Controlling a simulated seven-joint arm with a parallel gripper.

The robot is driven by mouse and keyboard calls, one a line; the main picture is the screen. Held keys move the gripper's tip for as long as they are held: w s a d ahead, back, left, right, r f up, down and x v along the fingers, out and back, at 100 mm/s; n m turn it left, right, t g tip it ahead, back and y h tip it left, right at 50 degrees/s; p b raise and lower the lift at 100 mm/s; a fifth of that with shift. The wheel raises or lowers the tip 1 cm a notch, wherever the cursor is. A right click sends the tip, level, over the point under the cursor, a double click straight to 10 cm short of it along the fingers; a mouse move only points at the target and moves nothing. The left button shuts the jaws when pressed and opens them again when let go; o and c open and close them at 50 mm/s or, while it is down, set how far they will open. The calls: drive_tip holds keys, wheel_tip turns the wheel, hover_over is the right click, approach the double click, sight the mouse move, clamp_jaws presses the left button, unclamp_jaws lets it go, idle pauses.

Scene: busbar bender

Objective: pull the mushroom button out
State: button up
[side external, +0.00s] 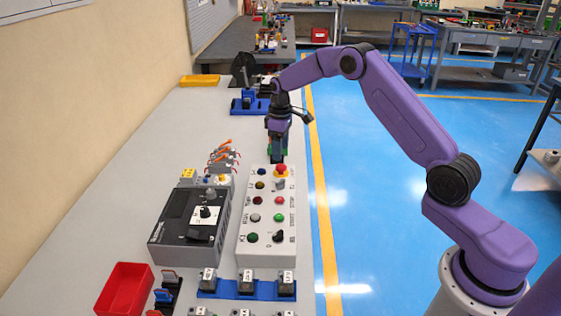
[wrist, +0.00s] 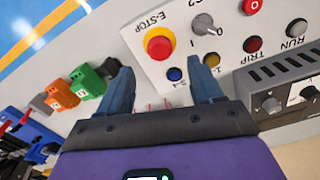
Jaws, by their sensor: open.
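The mushroom button (side external: 281,169) is a red cap on a yellow ring at the far end of the white control panel (side external: 251,217). In the wrist view the mushroom button (wrist: 159,46) sits beside the "E-STOP" label, ahead of the fingertips and between their lines. My gripper (side external: 277,152) is above the bench just beyond the panel's far end. In the wrist view my gripper (wrist: 162,80) is open with nothing between its two fingers, and both fingertips are apart from the button. Whether the button is in or out cannot be told.
A rotary switch (wrist: 205,24) and a blue button (wrist: 175,74) sit close to the mushroom button. Green and orange terminal blocks (wrist: 87,80) lie left of the fingers. A dark grey box (side external: 190,222) stands left of the panel. A red bin (side external: 125,290) is at the front left.

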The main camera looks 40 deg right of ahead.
sight(280, 165)
drive_tip(key=shift+f, duration=2.75)
